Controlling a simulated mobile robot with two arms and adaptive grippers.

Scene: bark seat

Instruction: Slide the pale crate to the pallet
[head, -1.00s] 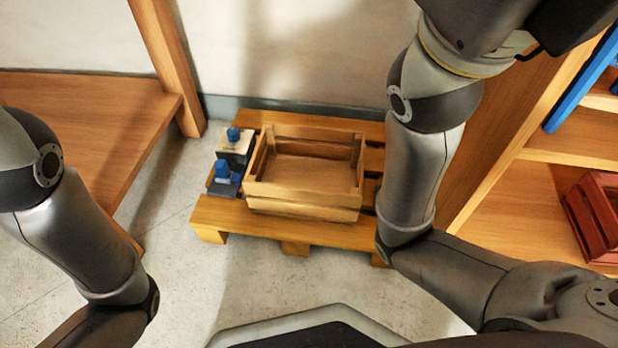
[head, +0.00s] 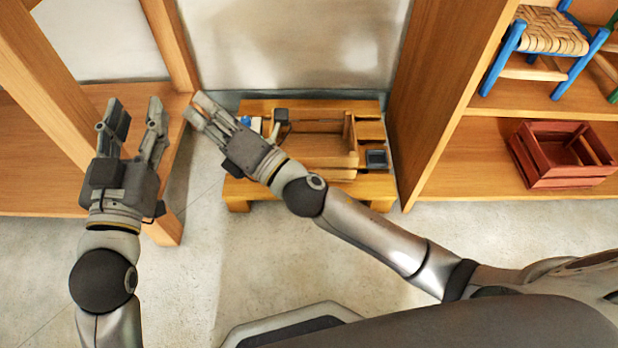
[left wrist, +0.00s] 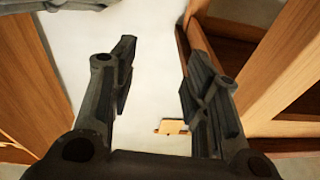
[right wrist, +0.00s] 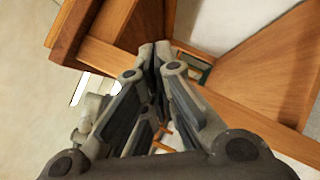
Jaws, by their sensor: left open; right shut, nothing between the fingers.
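The pale crate (head: 325,160) is a slatted wooden box sitting on the wooden pallet (head: 375,190) in the middle of the head view. My right gripper and forearm cover its left part. My right gripper (head: 197,105) is shut and empty, pointing up-left above the pallet's left side. Its fingers also show together in the right wrist view (right wrist: 155,55). My left gripper (head: 134,108) is open and empty, left of the pallet and apart from the crate. Its spread fingers also show in the left wrist view (left wrist: 160,85).
A small blue-topped item (head: 246,122) and a dark block (head: 376,158) sit on the pallet beside the crate. Wooden posts and a shelf (head: 40,150) stand at left. The right shelving holds a red crate (head: 555,165) and a blue chair (head: 545,45). Bare floor lies in front.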

